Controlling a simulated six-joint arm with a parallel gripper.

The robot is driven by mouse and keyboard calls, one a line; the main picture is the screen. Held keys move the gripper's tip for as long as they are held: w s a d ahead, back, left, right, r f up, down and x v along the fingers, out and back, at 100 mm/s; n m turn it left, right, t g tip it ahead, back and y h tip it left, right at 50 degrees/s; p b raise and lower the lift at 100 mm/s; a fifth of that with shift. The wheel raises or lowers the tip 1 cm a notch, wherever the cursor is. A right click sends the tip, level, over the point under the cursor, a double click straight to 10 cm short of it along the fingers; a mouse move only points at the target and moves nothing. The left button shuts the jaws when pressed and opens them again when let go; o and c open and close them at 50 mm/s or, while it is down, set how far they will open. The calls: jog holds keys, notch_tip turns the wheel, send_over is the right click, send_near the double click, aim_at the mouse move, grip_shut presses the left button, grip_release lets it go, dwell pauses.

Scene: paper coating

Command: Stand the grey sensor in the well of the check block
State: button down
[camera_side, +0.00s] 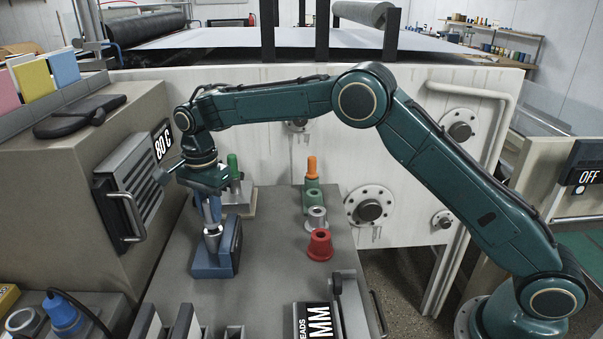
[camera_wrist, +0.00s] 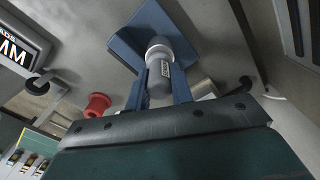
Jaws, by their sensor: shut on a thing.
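The grey sensor (camera_wrist: 160,84), a cylinder with a small label, is between the two blue fingers of my gripper (camera_wrist: 162,70) in the wrist view. My gripper (camera_side: 212,212) is shut on it and points down over the blue check block (camera_side: 213,265) in the side view. The block also shows at the top of the wrist view (camera_wrist: 128,43). The sensor's lower end meets a silver collar (camera_side: 212,236) at the block. The fingers hide part of the sensor, and I cannot tell how deep it sits in the well.
A red flanged piece (camera_side: 320,245), a grey one (camera_side: 316,218) and green and orange ones (camera_side: 312,170) stand in a row to the right. A green-topped item (camera_side: 233,168) is just behind my gripper. A heater-like box (camera_side: 130,190) marked 80 C stands close at left.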

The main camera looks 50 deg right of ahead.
jog(key=shift+f, duration=0.6)
dwell(0.4)
jog(key=c, duration=1.1)
grip_release()
jog(key=shift+c, duration=0.2)
jog(key=shift+r, duration=0.15)
notch_tip(320, 180, up, 14)
jog(key=shift+f, duration=0.25)
